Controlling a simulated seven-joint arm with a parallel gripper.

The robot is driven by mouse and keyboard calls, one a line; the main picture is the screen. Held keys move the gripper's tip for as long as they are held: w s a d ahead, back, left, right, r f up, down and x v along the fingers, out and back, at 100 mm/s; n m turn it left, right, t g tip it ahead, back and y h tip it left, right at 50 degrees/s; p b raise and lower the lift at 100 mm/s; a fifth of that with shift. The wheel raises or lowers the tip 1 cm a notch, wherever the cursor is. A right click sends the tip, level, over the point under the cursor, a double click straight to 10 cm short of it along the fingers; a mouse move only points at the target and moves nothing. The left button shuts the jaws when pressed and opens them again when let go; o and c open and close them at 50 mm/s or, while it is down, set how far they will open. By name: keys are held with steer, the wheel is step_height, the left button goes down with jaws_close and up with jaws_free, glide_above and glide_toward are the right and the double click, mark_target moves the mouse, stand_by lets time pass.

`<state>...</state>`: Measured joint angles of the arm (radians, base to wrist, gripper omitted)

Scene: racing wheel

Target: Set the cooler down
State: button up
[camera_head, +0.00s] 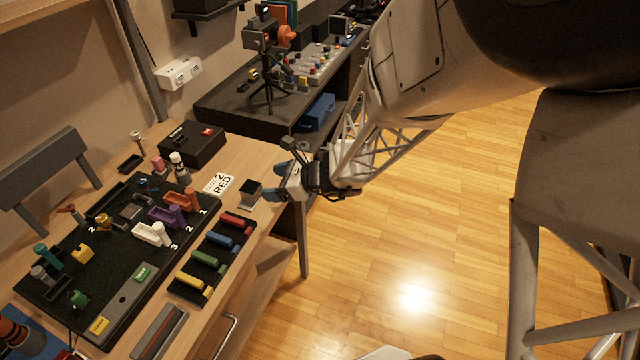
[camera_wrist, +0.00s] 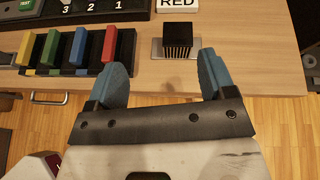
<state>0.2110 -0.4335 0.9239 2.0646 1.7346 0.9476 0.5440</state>
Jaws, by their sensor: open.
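The cooler appears to be the small black finned block (camera_wrist: 177,44), resting on a grey plate (camera_wrist: 158,56) near the table's front edge in the wrist view. In the head view the block (camera_head: 251,186) stands beside the "2 RED" card. My gripper (camera_wrist: 163,72) is open, with blue fingertips spread and nothing between them. In the head view my gripper (camera_head: 277,191) is at the table's right edge, just right of the block. In the wrist view the block lies ahead of the fingertips, apart from them.
A black rack (camera_head: 190,296) holds red, blue, green and yellow modules left of the block. Behind it is a black board (camera_head: 120,284) with numbered slots and coloured parts. The "2 RED" card (camera_head: 219,185) and a black box (camera_head: 192,144) stand nearby. Open floor lies right of the table.

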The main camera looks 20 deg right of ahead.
steer(key=s+a+r+n+g, duration=0.3)
steer(key=s+r+n+g, duration=0.1)
steer(key=s+r+n, duration=0.25)
steer(key=s+d+r+n+g+h, duration=0.1)
steer(key=s+d+r+n+h, duration=0.2)
steer(key=s+n, duration=0.6)
steer(key=s+d+r+n+g+h, duration=0.1)
steer(key=s+d+r+n+h, duration=0.2)
steer(key=s+r+n+h, duration=0.4)
step_height(320, 180, up, 4)
steer(key=shift+s+d+f+n, duration=0.15)
steer(key=shift+s+f+n, duration=0.1)
steer(key=shift+s+n, duration=0.85)
